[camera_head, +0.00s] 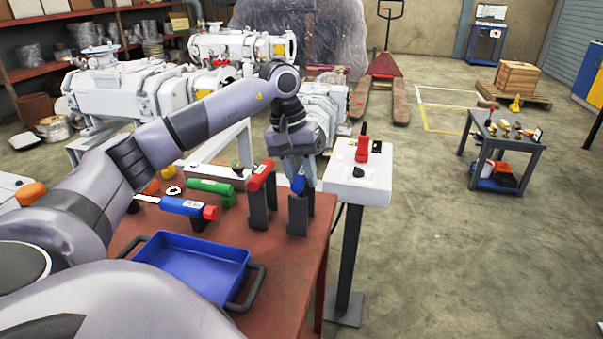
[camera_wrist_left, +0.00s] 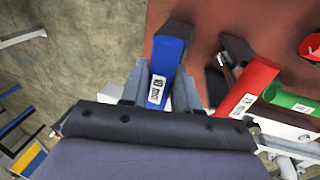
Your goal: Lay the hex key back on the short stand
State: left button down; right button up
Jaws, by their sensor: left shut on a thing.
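A blue-handled tool (camera_head: 299,184) with a white label, which I take to be the hex key, is between the fingers of my left gripper (camera_head: 300,176). In the left wrist view the blue handle (camera_wrist_left: 167,62) lies between both fingers of the left gripper (camera_wrist_left: 158,88), which is shut on it. In the head view it is right at the top of a dark short stand (camera_head: 298,216); I cannot tell whether it touches. The gripper hides part of the tool. My right gripper is not in view.
A red-handled tool (camera_head: 262,174) lies on a dark stand (camera_head: 258,207) close by on the left. A green tool (camera_head: 211,188), a blue-and-red tool (camera_head: 188,208) and a blue tray (camera_head: 195,265) are on the red table (camera_head: 285,270). A white pedestal (camera_head: 357,182) stands to the right.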

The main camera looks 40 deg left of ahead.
pick_arm(q)
jog(key=shift+f, duration=0.1)
dwell(0.5)
jog(key=shift+f+b, duration=0.35)
jog(key=shift+f, duration=0.1)
jog(key=shift+f, duration=0.2)
dwell(0.4)
grip_release()
dwell(0.4)
jog(key=shift+r, duration=0.15)
dwell(0.3)
jog(key=shift+p+v, duration=0.75)
jog(key=shift+v, duration=0.05)
jog(key=shift+w+d+r, duration=0.1)
jog(key=shift+d+r, duration=0.05)
